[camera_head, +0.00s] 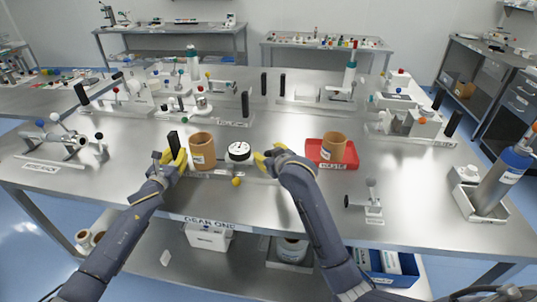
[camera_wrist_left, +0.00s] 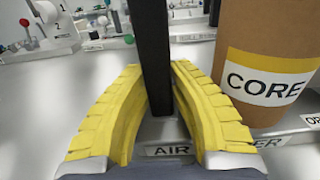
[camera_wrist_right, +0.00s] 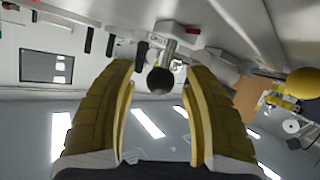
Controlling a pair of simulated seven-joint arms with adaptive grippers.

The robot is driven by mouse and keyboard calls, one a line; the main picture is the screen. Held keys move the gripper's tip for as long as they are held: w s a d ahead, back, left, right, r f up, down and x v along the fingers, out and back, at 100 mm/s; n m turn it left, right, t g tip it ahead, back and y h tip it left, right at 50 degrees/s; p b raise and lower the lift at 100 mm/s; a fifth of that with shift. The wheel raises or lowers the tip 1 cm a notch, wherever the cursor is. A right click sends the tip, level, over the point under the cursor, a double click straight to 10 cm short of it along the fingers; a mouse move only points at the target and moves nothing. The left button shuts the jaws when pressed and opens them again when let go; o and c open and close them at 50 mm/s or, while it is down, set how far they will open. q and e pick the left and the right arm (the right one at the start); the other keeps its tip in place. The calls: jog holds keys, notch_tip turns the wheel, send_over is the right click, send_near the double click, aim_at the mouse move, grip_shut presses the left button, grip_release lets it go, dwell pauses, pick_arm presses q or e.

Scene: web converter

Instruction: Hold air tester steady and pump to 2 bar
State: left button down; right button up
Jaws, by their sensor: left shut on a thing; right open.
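The air tester's base, with a label starting "AIR" (camera_wrist_left: 170,151), carries an upright black post (camera_wrist_left: 154,60). My left gripper (camera_head: 176,160) is shut on this post, one yellow finger on each side. A brown core (camera_head: 202,150) labelled CORE stands right of the post. A round white-faced gauge (camera_head: 239,151) is right of the core, its reading too small to tell. A yellow ball knob (camera_head: 236,181) is at the front. My right gripper (camera_head: 268,160) is open, just right of the gauge. In the right wrist view a black ball knob (camera_wrist_right: 160,81) shows between its open fingers, apparently untouched.
A red tray (camera_head: 318,158) labelled WASTE, with another brown core (camera_head: 333,146) in it, is to the right. A small lever fixture (camera_head: 371,200) stands at the front right. Bench fixtures line the back.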

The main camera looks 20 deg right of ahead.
pick_arm(q)
jog(key=shift+s+f, duration=0.1)
jog(key=shift+f, duration=0.35)
pick_arm(e)
jog(key=v, duration=1.2)
pick_arm(q)
jog(key=shift+r, duration=0.65)
dwell(0.8)
jog(key=c, duration=1.3)
grip_release()
jog(key=shift+o, duration=0.2)
jog(key=v, duration=1.2)
jog(key=shift+r, duration=0.1)
